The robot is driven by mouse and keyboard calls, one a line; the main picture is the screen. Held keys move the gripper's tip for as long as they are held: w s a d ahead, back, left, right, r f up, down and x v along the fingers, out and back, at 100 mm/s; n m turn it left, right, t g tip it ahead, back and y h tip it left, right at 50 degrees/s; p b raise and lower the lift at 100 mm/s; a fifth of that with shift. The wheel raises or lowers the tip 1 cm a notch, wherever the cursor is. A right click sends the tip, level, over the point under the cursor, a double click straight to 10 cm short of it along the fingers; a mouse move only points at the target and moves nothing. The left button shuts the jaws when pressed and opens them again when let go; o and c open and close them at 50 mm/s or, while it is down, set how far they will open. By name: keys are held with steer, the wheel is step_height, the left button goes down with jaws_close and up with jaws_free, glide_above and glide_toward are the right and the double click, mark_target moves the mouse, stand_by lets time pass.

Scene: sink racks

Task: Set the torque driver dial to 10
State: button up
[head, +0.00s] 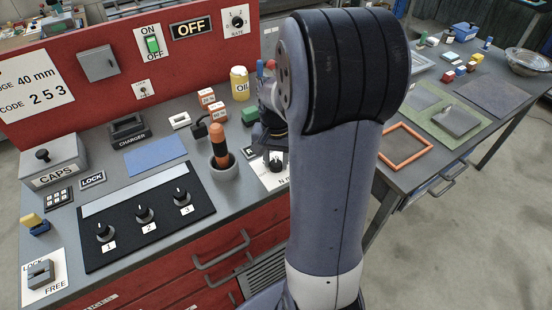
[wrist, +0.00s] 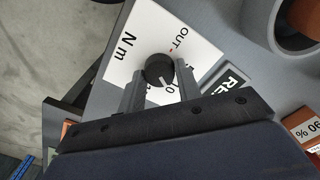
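The torque driver dial (wrist: 158,71) is a round dark knob with a white pointer line on a white card marked "N m" and "OUT". In the wrist view its pointer runs toward the lower right of the picture, and much of the scale is covered. The dial also shows in the head view (head: 275,163), below my gripper. My gripper (wrist: 160,75) has one finger on each side of the knob, with the fingertips beside it. I cannot tell whether the fingers press on it or leave small gaps.
An orange-handled tool stands in a grey cup (head: 223,170) left of the dial. Small orange boxes, a green block (head: 250,116) and a yellow oil can (head: 239,83) stand behind. A black panel with three numbered knobs (head: 145,214) lies farther left. My arm hides the area to the right.

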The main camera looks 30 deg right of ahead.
mark_target(276, 163)
steer(key=o, duration=0.4)
steer(key=shift+o, duration=0.2)
steer(key=shift+r, duration=0.1)
step_height(276, 163, up, 11)
steer(key=shift+f, duration=0.2)
step_height(276, 163, down, 11)
steer(key=shift+r, duration=0.1)
stand_by(0.6)
stand_by(0.4)
